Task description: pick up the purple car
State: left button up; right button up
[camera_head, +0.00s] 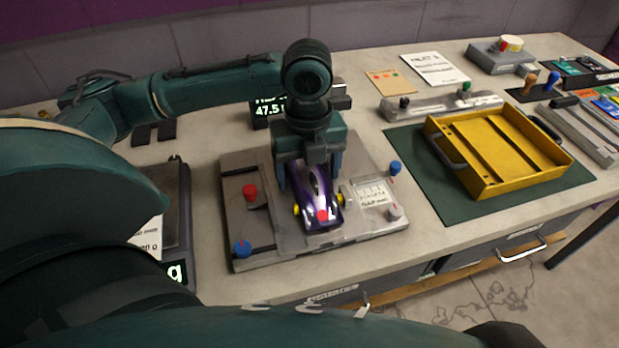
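The purple car (318,199), with yellow wheels and a red dot on its nose, sits on a grey fixture plate (247,223) on the bench. My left gripper (309,182) points down over the rear of the car. Its two fingers stand apart, one on each side of the car body. I cannot tell whether they touch the car's sides. The car appears to rest on the fixture. My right gripper is not in view.
The fixture carries red, blue and white knobs (250,192). A yellow tray (546,181) stands on a green mat (410,147) to the right. A scale (178,205) is at the left. Control boxes (430,108) stand behind. The bench's front edge is close to the fixture.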

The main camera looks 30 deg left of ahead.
pick_arm(q)
jog(key=c, duration=0.9)
jog(key=shift+r, duration=0.1)
